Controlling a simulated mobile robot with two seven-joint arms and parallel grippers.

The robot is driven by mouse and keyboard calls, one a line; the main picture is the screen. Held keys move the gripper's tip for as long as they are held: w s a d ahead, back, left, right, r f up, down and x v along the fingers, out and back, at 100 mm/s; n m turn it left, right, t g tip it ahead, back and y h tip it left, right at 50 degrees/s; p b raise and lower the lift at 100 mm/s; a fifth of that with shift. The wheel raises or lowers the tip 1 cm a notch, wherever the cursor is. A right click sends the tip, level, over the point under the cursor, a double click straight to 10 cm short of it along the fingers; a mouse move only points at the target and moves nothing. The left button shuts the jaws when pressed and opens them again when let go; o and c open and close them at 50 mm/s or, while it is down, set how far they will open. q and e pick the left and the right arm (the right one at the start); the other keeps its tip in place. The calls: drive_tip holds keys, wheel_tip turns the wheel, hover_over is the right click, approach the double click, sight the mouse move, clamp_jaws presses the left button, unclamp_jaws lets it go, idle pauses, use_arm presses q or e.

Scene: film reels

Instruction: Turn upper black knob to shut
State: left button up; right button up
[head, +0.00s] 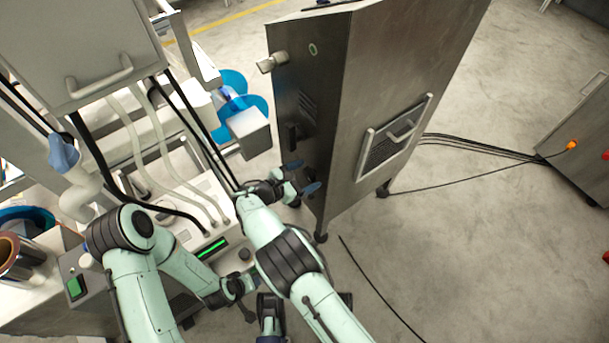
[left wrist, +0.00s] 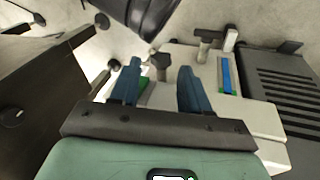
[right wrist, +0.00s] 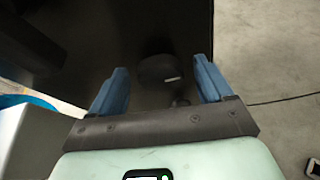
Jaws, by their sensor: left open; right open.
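In the right wrist view, a round black knob (right wrist: 157,70) with a short white mark sits on a dark panel (right wrist: 110,40). It lies ahead of my open right gripper (right wrist: 158,90), between its blue fingers in the picture, with nothing held. Whether they touch it I cannot tell. In the head view my right gripper (head: 302,177) is at the lower part of the tall cabinet's dark face (head: 310,110). My left gripper (left wrist: 157,85) is open and empty above a light machine with a grey knob (left wrist: 160,62). A marked black knob (left wrist: 12,117) shows at that view's left edge.
Black cables (head: 470,145) cross the floor at right. A grey box (head: 248,131) and blue reels (head: 234,82) stand close left.

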drive_tip(key=c, duration=1)
drive_tip(key=shift+c, duration=0.2)
